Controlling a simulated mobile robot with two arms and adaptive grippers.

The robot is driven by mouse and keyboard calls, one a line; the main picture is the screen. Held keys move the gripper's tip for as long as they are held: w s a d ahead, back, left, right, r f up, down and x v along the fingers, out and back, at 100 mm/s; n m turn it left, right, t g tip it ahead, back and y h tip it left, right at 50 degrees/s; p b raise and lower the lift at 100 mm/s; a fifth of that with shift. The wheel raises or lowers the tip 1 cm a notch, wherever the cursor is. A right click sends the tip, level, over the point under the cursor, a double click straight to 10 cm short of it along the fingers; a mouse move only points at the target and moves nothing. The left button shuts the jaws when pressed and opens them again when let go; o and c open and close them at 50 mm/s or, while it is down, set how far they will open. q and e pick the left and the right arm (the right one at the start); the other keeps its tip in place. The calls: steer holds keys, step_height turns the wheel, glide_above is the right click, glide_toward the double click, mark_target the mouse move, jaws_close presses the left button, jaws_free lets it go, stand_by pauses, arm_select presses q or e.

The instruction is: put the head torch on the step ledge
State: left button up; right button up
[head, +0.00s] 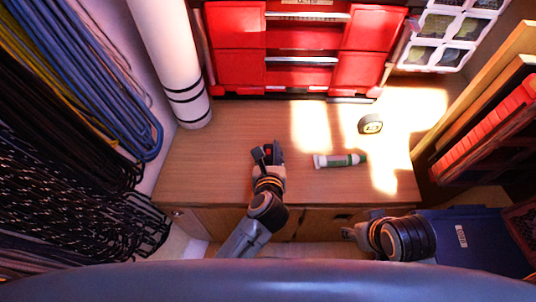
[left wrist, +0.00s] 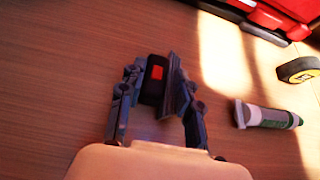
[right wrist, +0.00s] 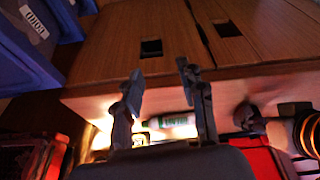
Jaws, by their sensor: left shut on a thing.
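A small black item with a red patch, which I take for the head torch (left wrist: 155,80), sits between the fingers of my left gripper (left wrist: 153,92). In the head view the left gripper (head: 268,154) is over the wooden worktop (head: 225,150), shut on this dark item. I cannot tell whether the item touches the wood. My right gripper (head: 352,232) is in front of the worktop's front edge, low by the cabinet doors. In the right wrist view its fingers (right wrist: 160,75) are apart with nothing between them. I cannot tell which surface is the step ledge.
A white and green tube (head: 338,160) and a round black and yellow item (head: 371,123) lie on the worktop to the right. A red tool chest (head: 300,75) stands behind. A white roll (head: 175,60) stands at the left. Coiled lines (head: 80,140) hang far left.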

arm_select(q)
steer(key=shift+f, duration=0.15)
steer(key=o, duration=1.2)
steer(key=shift+c, duration=0.2)
arm_select(e)
steer(key=shift+a, duration=0.3)
arm_select(q)
steer(key=shift+s+r, duration=0.2)
steer(key=shift+r, duration=0.05)
steer(key=p+v, duration=0.2)
steer(key=v, duration=0.9)
steer(key=shift+s, duration=0.25)
arm_select(e)
steer(key=x, duration=0.6)
steer(key=shift+f, duration=0.45)
arm_select(q)
steer(key=shift+r, duration=0.15)
arm_select(e)
steer(key=shift+s+a, duration=0.1)
steer(key=shift+s, duration=0.05)
